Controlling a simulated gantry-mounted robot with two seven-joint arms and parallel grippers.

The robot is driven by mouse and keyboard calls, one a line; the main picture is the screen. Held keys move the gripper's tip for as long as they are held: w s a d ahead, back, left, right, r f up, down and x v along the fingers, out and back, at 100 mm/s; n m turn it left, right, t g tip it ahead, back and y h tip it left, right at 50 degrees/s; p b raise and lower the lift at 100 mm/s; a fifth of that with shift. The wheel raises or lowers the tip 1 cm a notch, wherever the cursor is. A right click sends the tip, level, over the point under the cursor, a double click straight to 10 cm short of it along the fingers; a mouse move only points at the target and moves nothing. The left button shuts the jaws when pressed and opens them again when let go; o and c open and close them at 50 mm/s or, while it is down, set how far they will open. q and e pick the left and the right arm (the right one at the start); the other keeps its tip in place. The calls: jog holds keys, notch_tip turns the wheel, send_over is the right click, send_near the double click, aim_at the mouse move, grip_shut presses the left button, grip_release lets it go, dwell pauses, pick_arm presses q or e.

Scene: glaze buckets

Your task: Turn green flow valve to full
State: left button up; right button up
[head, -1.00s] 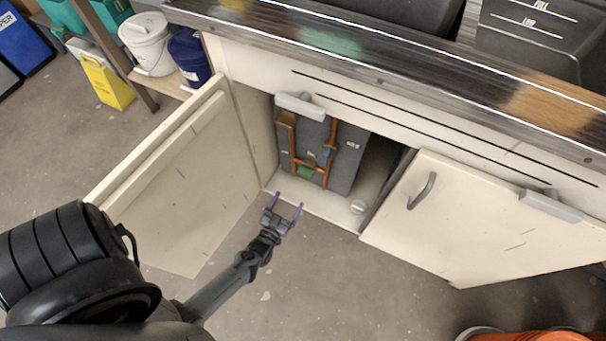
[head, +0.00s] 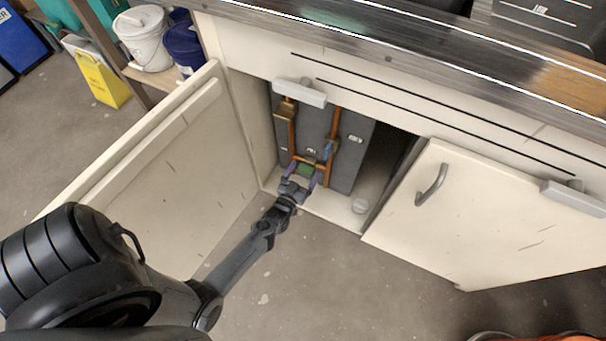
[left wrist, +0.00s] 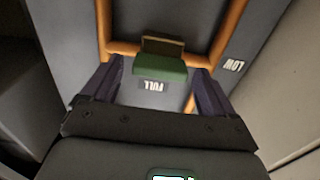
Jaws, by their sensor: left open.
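The green flow valve (head: 305,170) sits low on the copper pipework (head: 291,130) fixed to a grey panel (head: 350,155) inside the open cabinet. In the left wrist view the green valve handle (left wrist: 159,68) lies across the pipe, under a brass block (left wrist: 163,46). A FULL label (left wrist: 153,86) is beside it and a LOW label (left wrist: 234,65) is to the right. My left gripper (head: 302,177) is open, its purple fingers on either side of the green handle. In the left wrist view its fingertips (left wrist: 159,72) flank the handle with gaps. My right gripper is out of view.
The left cabinet door (head: 165,170) stands wide open beside my left arm. The right door (head: 490,215) is at the right.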

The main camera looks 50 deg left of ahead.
pick_arm(q)
jog(key=c, duration=1.1)
jog(key=shift+o, duration=0.2)
